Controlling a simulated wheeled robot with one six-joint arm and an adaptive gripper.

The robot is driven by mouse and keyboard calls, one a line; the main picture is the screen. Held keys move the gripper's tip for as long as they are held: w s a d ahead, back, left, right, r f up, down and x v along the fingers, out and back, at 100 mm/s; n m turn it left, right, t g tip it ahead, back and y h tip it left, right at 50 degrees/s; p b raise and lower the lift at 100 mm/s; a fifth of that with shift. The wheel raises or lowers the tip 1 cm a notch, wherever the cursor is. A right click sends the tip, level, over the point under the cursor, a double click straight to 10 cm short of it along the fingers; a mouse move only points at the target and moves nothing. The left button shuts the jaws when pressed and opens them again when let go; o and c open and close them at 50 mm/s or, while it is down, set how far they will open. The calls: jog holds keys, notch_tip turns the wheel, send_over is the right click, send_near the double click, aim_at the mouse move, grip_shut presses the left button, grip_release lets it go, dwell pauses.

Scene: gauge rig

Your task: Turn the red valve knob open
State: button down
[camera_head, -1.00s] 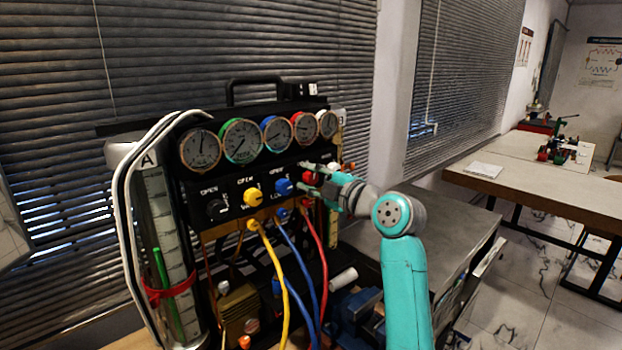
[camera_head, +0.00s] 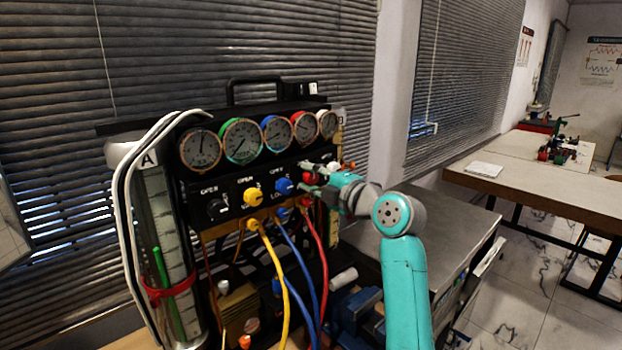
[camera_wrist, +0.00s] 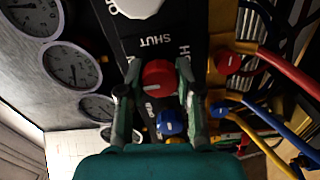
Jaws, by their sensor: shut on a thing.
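The red valve knob (camera_wrist: 158,78) is round with a pale mark on its face. It sits on the black panel near the "SHUT" lettering. My gripper (camera_wrist: 159,70) has one finger on each side of the knob and is shut on it. In the head view, the red knob (camera_head: 309,178) is partly hidden by my gripper (camera_head: 303,177), which reaches in from the right.
A blue knob (camera_head: 284,186), a yellow knob (camera_head: 253,197) and a black knob (camera_head: 217,208) stand left of the red one. Several gauges (camera_head: 241,140) sit above. Yellow, blue and red hoses (camera_head: 316,238) hang below. The metal bench (camera_head: 420,235) is clear at right.

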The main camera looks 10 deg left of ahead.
jog(key=c, duration=0.8)
grip_release()
jog(key=shift+o, duration=0.2)
jog(key=v, duration=1.2)
